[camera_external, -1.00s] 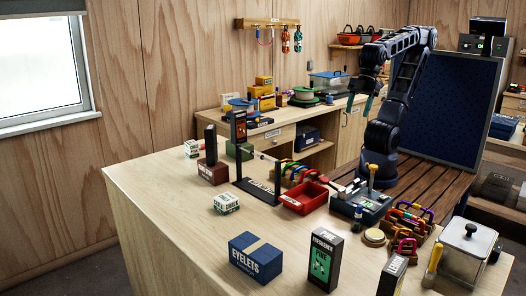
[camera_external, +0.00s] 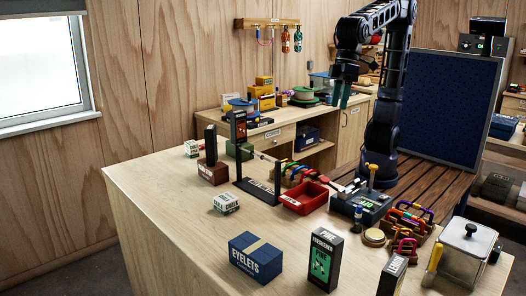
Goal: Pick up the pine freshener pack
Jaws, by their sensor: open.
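The pine freshener pack (camera_external: 323,260) is a black upright box with a green label, marked "PINE" and "FRESHENER". It stands near the front of the wooden bench (camera_external: 165,225). My gripper (camera_external: 341,95) is high above the bench's far side, pointing down with its green fingers apart and empty. It is well behind and above the pack, not touching anything.
A blue eyelets box (camera_external: 255,258) stands close left of the pack. Another dark box with a white label (camera_external: 392,275) stands to its right. A red tray (camera_external: 303,198), a grey toolbox (camera_external: 362,206) and carabiners (camera_external: 408,222) lie behind. The bench's left front is clear.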

